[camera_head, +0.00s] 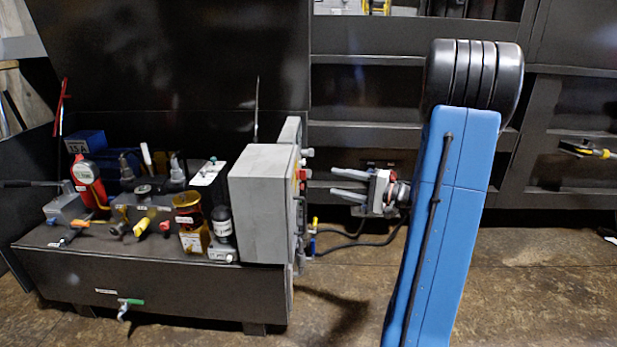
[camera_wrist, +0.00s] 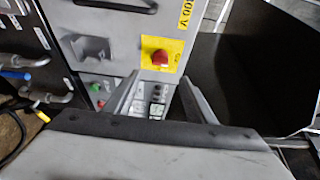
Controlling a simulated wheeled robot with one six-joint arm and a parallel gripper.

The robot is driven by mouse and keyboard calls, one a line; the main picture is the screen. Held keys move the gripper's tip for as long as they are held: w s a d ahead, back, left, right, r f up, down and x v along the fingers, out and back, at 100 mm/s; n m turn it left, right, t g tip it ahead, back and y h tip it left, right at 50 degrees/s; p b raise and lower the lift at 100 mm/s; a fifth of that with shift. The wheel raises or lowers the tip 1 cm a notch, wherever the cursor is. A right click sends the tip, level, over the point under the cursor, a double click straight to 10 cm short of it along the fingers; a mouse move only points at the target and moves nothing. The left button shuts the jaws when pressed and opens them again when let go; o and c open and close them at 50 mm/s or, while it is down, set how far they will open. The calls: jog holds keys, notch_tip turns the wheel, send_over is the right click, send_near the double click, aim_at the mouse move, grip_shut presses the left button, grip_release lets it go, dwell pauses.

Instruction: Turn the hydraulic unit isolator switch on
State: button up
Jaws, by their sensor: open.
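The isolator switch (camera_wrist: 160,57) is a red knob on a yellow plate (camera_wrist: 177,46) on the front of a grey control box (camera_wrist: 90,50), seen in the wrist view. In the head view the grey box (camera_head: 262,205) stands at the right end of the hydraulic unit, and its switch face is turned to the right, seen edge-on. My gripper (camera_head: 333,183) is open and empty to the right of that face, fingers pointing left toward it. In the wrist view my gripper's fingers (camera_wrist: 157,98) show below the red knob, apart from it. The knob's exact setting is hard to read.
Below the switch the wrist view shows green (camera_wrist: 96,88) and red (camera_wrist: 101,104) buttons. Hoses (camera_head: 360,242) run from the unit along the floor. Dark panels stand behind; floor at the right is clear.

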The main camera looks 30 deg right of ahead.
aim_at(301, 174)
jog(key=x, duration=1.1)
jog(key=shift+w+a, duration=0.2)
jog(key=shift+w, duration=0.05)
jog(key=c, duration=1)
